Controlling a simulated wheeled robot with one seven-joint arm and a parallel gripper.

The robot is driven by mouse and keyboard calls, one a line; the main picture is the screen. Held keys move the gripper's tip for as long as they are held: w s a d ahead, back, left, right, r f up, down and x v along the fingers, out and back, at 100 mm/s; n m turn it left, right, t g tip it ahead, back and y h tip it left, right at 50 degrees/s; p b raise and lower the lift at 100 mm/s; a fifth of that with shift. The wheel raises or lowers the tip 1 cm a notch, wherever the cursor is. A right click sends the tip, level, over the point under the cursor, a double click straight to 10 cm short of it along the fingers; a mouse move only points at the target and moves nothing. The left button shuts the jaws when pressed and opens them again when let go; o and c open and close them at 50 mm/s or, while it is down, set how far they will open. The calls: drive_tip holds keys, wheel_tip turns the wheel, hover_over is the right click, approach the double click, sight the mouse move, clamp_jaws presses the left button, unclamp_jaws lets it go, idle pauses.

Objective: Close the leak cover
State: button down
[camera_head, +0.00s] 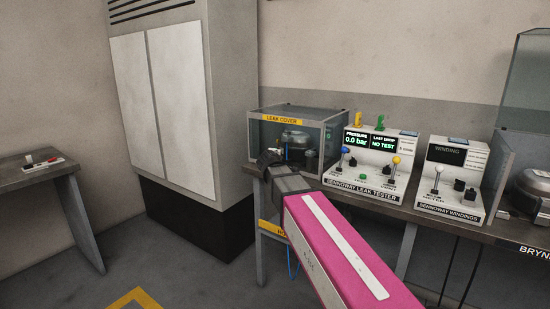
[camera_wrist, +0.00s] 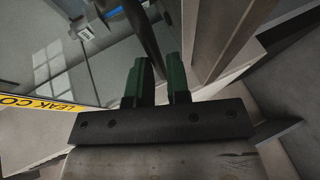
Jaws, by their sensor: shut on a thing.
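The leak cover (camera_head: 285,119) is a grey-framed clear box with a yellow label, on the bench in the head view. A rounded compressor (camera_head: 296,138) shows inside it. In the wrist view its clear panel and yellow label (camera_wrist: 40,104) are at the left. My gripper (camera_head: 268,160) is at the lower front left of the box. In the wrist view its green fingers (camera_wrist: 160,82) stand on either side of a dark bar (camera_wrist: 144,38), which seems to be the cover's handle. My gripper and arm hide part of the box's lower front, so I cannot tell whether the cover is fully down.
The leak tester (camera_head: 368,165), with levers and a display reading 0.0 bar and NO TEST, stands right of the box. The winding tester (camera_head: 450,180) is further right. A tall cabinet (camera_head: 180,110) stands behind at the left. The floor left of the bench is mostly clear.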

drive_tip(key=shift+d+f+g, duration=0.1)
drive_tip(key=shift+f+g, duration=0.2)
drive_tip(key=shift+f, duration=0.45)
drive_tip(key=c, duration=1.2)
unclamp_jaws()
drive_tip(key=shift+w, duration=0.15)
drive_tip(key=shift+o, duration=0.2)
drive_tip(key=shift+r, duration=0.15)
drive_tip(key=v, duration=1)
drive_tip(key=shift+s, duration=0.35)
